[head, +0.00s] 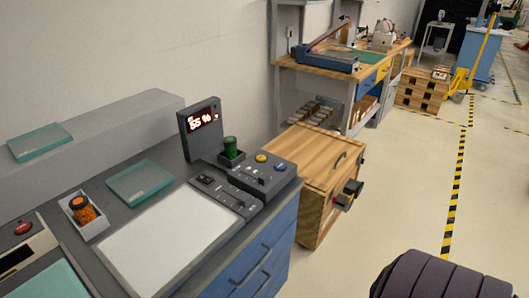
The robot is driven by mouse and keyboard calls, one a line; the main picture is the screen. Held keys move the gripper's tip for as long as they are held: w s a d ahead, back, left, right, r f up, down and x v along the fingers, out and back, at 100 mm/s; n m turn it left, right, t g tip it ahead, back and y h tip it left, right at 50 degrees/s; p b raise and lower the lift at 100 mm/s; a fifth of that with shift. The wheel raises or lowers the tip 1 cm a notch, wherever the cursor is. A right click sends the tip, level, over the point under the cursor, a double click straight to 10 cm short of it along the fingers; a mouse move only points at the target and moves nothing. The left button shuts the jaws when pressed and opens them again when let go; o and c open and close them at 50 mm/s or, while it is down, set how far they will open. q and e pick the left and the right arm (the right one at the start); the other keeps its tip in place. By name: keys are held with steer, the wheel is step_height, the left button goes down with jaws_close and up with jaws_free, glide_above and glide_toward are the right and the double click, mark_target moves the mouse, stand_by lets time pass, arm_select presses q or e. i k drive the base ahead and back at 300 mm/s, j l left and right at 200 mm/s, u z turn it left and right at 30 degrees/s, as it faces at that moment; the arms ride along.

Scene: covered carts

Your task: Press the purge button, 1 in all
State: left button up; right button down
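A dark control console (262,172) stands at the far right corner of the workbench. It carries a yellow button (262,158), a blue button (280,167) and small switches. A lower dark panel (222,192) with sliders or switches lies in front of it. Behind stands a display (200,128) with lit digits that look like 65 %. A red button (22,228) sits on a separate device at the left edge. No label readable here tells which one is the purge button. Neither of my grippers is in view.
The bench holds a white panel (168,238), a teal case (140,182), an orange jar (83,210) in a tray and a green cylinder (230,147). A wooden cabinet (318,165) stands right of it. A dark ribbed shape fills the bottom right. Floor beyond is open.

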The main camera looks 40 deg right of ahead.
mark_target(279, 166)
steer(key=l+u, duration=0.15)
steer(key=l, duration=1.45)
steer(key=i, duration=0.05)
